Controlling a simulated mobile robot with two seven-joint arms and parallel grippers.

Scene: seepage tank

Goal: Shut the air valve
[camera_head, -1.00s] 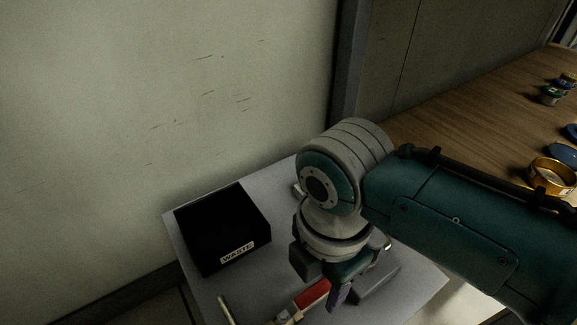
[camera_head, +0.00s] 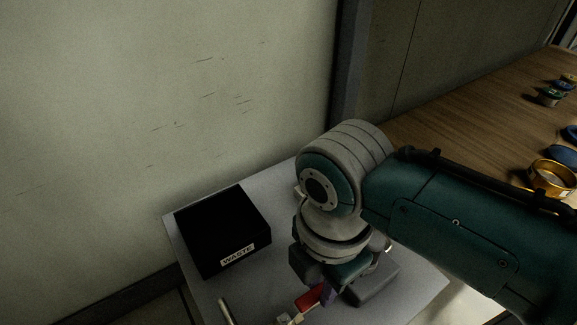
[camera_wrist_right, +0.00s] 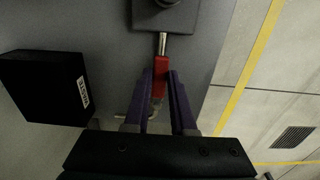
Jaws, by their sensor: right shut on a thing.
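The air valve shows as a red handle (camera_head: 309,299) low in the head view. In the right wrist view the red handle (camera_wrist_right: 160,68) lies between my purple fingers, in line with a short metal rod (camera_wrist_right: 162,43) from a dark grey block. My right gripper (camera_head: 325,294) points down over the grey table and is shut on the red handle; its fingertips also show in the right wrist view (camera_wrist_right: 161,75). My wrist partly hides the handle in the head view. My left gripper is not in view.
A black WASTE box (camera_head: 222,228) stands on the grey table (camera_head: 192,210), left of my gripper. The dark grey block (camera_wrist_right: 165,14) sits close to the fingers. A wooden bench (camera_head: 470,120) with a gold ring (camera_head: 552,178) is at the right. A wall stands behind.

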